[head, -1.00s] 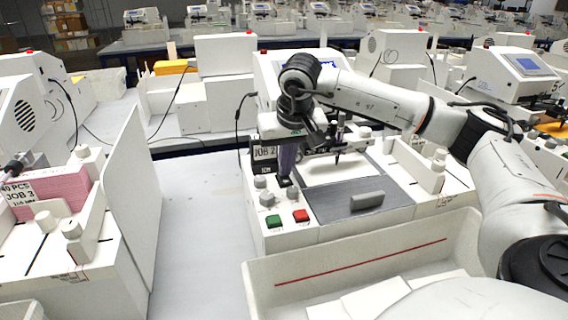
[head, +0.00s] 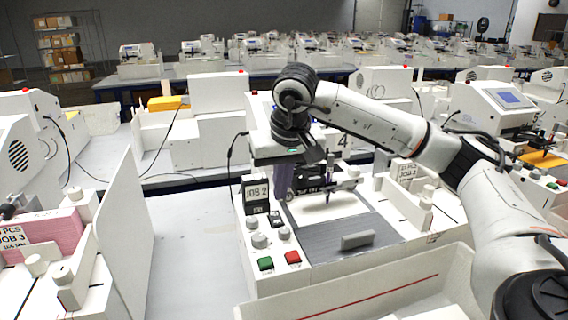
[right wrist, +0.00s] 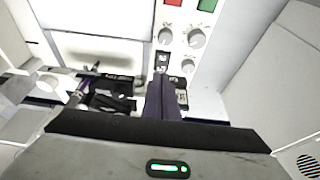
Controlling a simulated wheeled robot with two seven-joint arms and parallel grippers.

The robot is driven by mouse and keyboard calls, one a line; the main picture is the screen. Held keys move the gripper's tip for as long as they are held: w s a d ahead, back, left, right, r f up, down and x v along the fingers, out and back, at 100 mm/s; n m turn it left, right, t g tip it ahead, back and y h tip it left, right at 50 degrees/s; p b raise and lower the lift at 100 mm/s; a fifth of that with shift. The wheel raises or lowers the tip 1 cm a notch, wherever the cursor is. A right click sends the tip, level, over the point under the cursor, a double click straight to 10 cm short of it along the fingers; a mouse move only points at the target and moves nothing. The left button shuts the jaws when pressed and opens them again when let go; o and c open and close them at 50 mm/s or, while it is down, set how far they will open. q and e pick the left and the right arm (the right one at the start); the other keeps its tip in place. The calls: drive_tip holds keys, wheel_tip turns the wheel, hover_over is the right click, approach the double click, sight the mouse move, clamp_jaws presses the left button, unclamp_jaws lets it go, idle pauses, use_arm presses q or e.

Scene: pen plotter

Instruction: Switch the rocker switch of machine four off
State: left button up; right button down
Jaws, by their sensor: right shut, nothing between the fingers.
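Machine four (head: 330,285) is the white plotter in the middle of the head view, with a "4" on its housing. Its black rocker switch (head: 275,218) sits on the front-left panel behind the grey knobs. It also shows in the right wrist view (right wrist: 161,62), just beyond the fingertips; which side is pressed cannot be told. My right gripper (head: 282,194) has its purple fingers shut and empty, pointing down, apparently a little above the switch. The fingers show in the right wrist view too (right wrist: 162,78). My left gripper is not in view.
Green (head: 265,263) and red (head: 292,257) buttons and grey knobs (head: 259,240) lie near the switch. The pen carriage (head: 329,178) is right of my fingers. A white tray (head: 350,293) is in front.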

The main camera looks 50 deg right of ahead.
drive_tip(key=v, duration=0.7)
drive_tip(key=shift+w+d+r+b, duration=0.1)
drive_tip(key=shift+w+r+b, duration=0.05)
drive_tip(key=shift+w+b, duration=0.6)
